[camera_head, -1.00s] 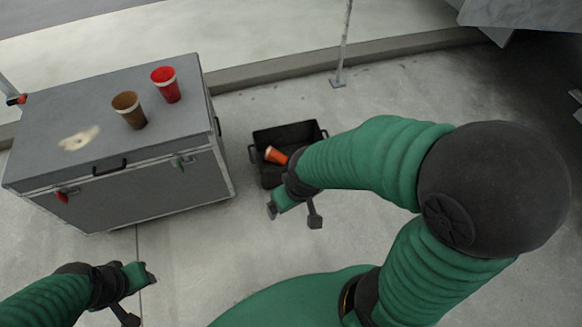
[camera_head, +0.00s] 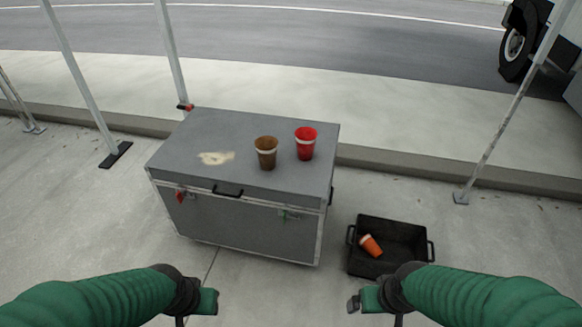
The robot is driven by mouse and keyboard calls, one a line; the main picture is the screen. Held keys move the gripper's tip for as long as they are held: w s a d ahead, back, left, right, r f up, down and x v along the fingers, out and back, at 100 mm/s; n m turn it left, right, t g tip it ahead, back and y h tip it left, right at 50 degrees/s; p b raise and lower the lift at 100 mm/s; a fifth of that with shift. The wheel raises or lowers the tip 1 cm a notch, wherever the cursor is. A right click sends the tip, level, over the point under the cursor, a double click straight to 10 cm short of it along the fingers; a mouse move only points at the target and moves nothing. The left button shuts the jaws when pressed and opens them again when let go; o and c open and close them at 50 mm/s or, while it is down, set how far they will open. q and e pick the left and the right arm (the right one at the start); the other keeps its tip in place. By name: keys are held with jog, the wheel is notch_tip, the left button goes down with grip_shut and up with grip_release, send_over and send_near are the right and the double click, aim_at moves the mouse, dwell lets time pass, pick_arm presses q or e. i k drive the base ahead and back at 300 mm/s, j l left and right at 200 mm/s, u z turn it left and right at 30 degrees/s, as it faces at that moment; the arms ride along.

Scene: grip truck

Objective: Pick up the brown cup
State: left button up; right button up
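The brown cup (camera_head: 266,153) has a pale band and stands upright on top of the grey case (camera_head: 240,177), near its front edge. A red cup (camera_head: 305,143) stands upright just to its right. My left gripper (camera_head: 196,308) is low in the picture, in front of the case and apart from the cup. My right gripper (camera_head: 368,302) is low on the right, in front of the black bin. Neither gripper touches a cup. The fingers are small and partly cut off by the bottom edge, so I cannot tell how far they are open.
A black bin (camera_head: 416,254) on the ground right of the case holds a tipped orange cup (camera_head: 370,245). A pale stain (camera_head: 216,158) marks the case top. Metal poles (camera_head: 500,120) rise at both sides. A kerb and road lie behind.

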aim_at(266, 147)
jog(key=i+l+u, duration=0.15)
jog(key=i+u, duration=0.3)
jog(key=i, duration=0.55)
